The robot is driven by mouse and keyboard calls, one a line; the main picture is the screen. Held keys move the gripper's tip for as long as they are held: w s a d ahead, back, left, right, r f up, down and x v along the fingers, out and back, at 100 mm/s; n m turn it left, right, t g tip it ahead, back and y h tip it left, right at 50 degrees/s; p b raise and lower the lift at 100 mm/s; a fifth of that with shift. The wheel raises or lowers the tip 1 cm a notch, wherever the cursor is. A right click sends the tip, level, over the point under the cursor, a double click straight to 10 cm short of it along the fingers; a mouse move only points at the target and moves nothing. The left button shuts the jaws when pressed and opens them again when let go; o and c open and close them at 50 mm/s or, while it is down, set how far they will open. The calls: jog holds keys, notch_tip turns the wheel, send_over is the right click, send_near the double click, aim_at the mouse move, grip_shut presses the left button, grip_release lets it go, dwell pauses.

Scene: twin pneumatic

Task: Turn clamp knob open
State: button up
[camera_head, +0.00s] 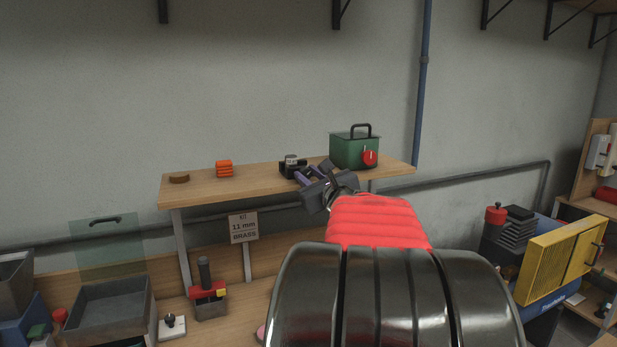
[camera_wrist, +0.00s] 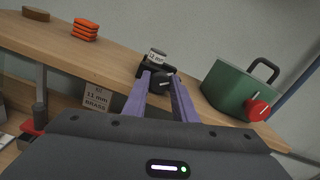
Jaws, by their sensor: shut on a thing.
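The clamp (camera_wrist: 157,57) is a small dark block with a pale label, standing on the wooden shelf. Its black knob (camera_wrist: 161,78), with a white mark, faces me in the wrist view. My gripper (camera_wrist: 159,85) has its two purple fingers on either side of the knob and is shut on it. In the head view the clamp (camera_head: 291,163) sits near the shelf's front edge, with my gripper (camera_head: 298,178) reaching it from the lower right. The knob is mostly hidden there by the fingers.
A green box (camera_head: 350,151) with a black handle and red dial (camera_head: 370,158) stands to the right on the shelf (camera_head: 250,180). Orange stacked pads (camera_head: 224,169) and a brown disc (camera_head: 179,178) lie to the left. A sign (camera_head: 243,227) hangs below the shelf.

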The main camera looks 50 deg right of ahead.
jog(key=shift+a+n, duration=0.1)
jog(key=shift+n, duration=0.7)
jog(key=o, duration=1)
jog(key=v, duration=1.3)
jog(key=shift+s+a+f, duration=0.1)
jog(key=shift+s+a, duration=0.05)
jog(key=shift+s, duration=0.15)
jog(key=shift+o, duration=0.2)
